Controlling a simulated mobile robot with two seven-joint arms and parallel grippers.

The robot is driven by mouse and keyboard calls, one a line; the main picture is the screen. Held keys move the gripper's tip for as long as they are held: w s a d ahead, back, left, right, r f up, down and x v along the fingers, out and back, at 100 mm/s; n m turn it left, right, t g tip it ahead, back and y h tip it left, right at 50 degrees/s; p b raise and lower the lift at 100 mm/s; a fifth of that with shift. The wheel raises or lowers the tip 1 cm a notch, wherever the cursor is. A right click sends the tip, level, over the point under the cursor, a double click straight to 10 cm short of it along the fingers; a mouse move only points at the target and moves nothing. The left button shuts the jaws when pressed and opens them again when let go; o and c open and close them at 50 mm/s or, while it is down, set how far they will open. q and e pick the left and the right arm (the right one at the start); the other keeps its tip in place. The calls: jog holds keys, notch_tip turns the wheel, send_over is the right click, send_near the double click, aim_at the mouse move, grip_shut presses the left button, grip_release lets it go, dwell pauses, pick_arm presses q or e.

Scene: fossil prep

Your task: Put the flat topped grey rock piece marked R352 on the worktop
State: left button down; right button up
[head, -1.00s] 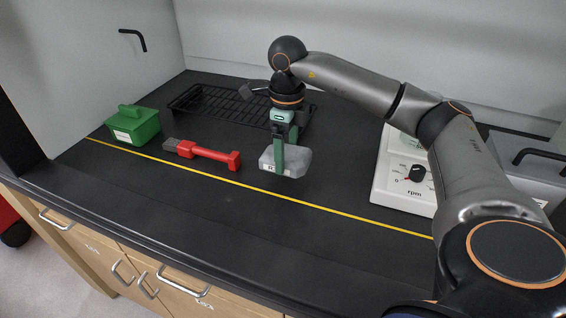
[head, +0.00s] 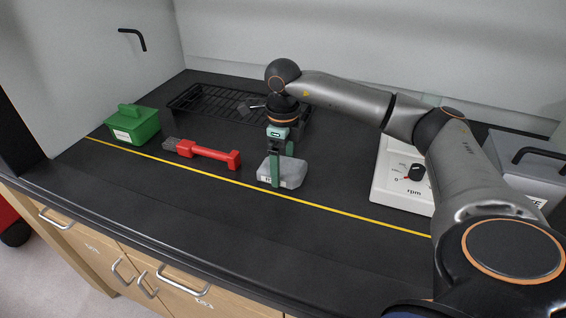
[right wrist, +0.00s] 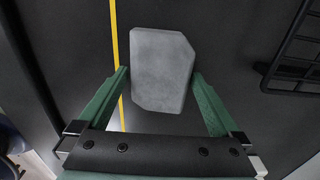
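The grey rock piece (head: 292,174) rests flat on the black worktop (head: 330,185), just behind the yellow line. A white label shows on its front side, too small to read. In the right wrist view its flat top (right wrist: 162,70) lies between the green fingers. My right gripper (head: 281,172) points down over the rock, one finger on each side. In the right wrist view the fingers (right wrist: 160,76) stand slightly apart from the rock's sides, so the gripper looks open around it. My left gripper is not in view.
A red-handled tool (head: 205,152) and a green lidded box (head: 133,126) lie to the left. A black wire rack (head: 205,103) stands behind. A white device with an rpm dial (head: 396,185) is to the right. The worktop in front is clear.

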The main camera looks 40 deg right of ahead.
aim_at(283, 164)
notch_tip(283, 164, up, 12)
jog(key=shift+r+p, duration=0.15)
jog(key=shift+p, duration=0.3)
